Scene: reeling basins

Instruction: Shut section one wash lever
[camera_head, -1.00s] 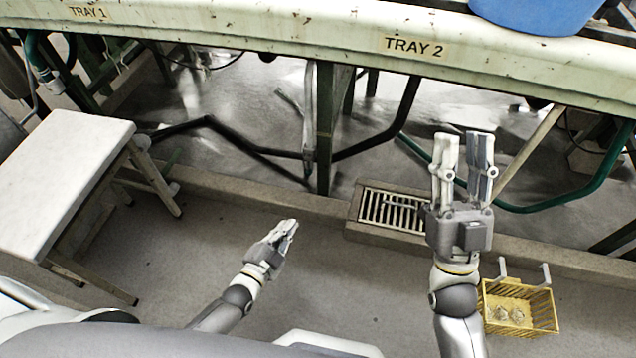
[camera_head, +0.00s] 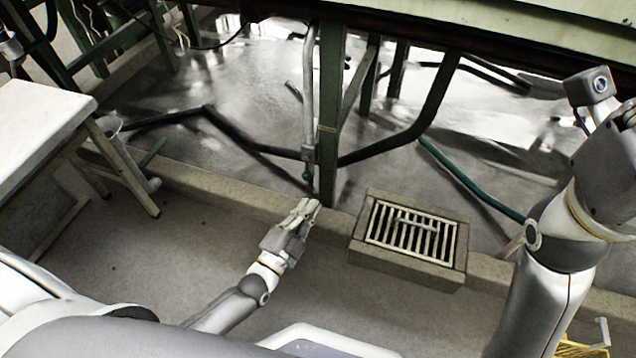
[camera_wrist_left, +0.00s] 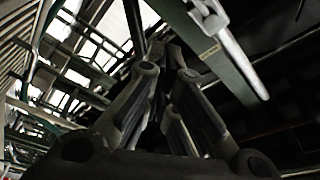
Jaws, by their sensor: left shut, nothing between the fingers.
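My left gripper (camera_head: 308,209) is shut and empty, low by the concrete curb, just below a grey vertical pipe (camera_head: 309,85). In the left wrist view my left fingers (camera_wrist_left: 168,70) point up toward the frame under the basin, and a pale pipe with a fitting (camera_wrist_left: 212,20) shows above them to the right. The pipe ends in a small fitting (camera_head: 308,152) beside a green post. I cannot make out for certain which part is the wash lever, or its position. My right gripper (camera_head: 608,140) is raised at the right edge, its fingers not clearly shown.
A floor grate (camera_head: 412,232) in a raised frame lies right of my left gripper. A white-topped stool (camera_head: 35,125) stands at the left. Green legs (camera_head: 328,100) and dark braces stand under the basin (camera_head: 520,20). A yellow basket (camera_head: 580,345) shows at the lower right.

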